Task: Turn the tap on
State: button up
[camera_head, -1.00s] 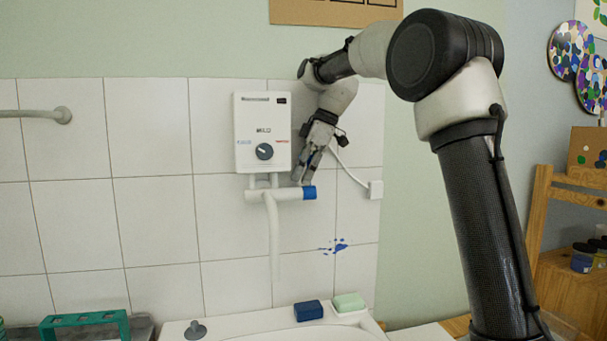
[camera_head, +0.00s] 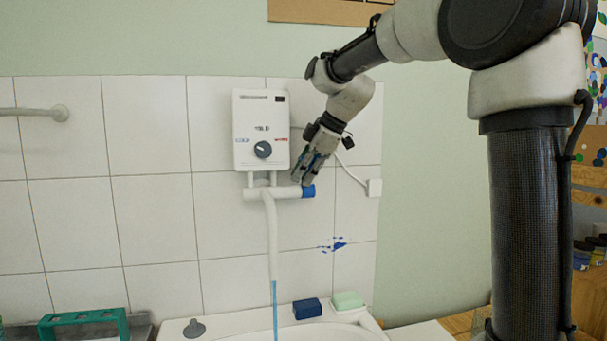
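The tap is a white pipe fitting (camera_head: 270,210) under a white wall heater (camera_head: 261,128), with a blue knob (camera_head: 308,191) on its right end. A thin blue stream of water (camera_head: 275,308) runs from the spout down to the white sink (camera_head: 255,328). My gripper (camera_head: 302,180) is at the knob, its fingers pointing down just above and beside it. The fingers look a little apart, but whether they touch the knob is too small to tell.
A dark blue block (camera_head: 307,308) and a pale green block (camera_head: 347,300) lie on the sink's back rim. A green rack (camera_head: 85,323) stands at lower left. A cable runs to a wall socket (camera_head: 374,187) right of the tap.

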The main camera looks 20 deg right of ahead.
jog(key=o, duration=0.3)
jog(key=shift+o, duration=0.2)
jog(key=v, duration=1.2)
